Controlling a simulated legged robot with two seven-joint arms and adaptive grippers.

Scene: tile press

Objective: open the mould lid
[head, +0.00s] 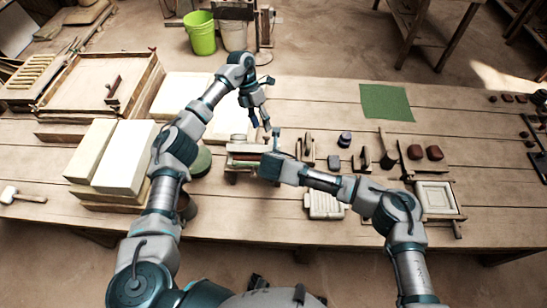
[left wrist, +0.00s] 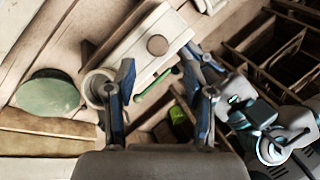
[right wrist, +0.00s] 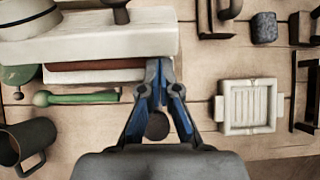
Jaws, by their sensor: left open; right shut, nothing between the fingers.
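The mould is a pale block (head: 243,149) in the middle of the table. In the right wrist view its thick white lid (right wrist: 100,40) lies over a red-brown layer (right wrist: 95,76), with a dark knob on top. A green rod with a ball end (right wrist: 80,98) lies along its near side. My left gripper (head: 260,122) is open above the mould; in the left wrist view the white block (left wrist: 135,55) with a round brown knob lies beyond its spread fingers. My right gripper (right wrist: 160,70) is shut and empty, tips at the mould's near right edge. It partly hides the mould in the head view.
A tan ribbed tray (head: 325,205) lies right of the mould, near the front edge. Stacked white blocks (head: 122,155) stand left. A green mat (head: 386,102) lies at the back right. A dark mug (right wrist: 30,142) stands near the mould.

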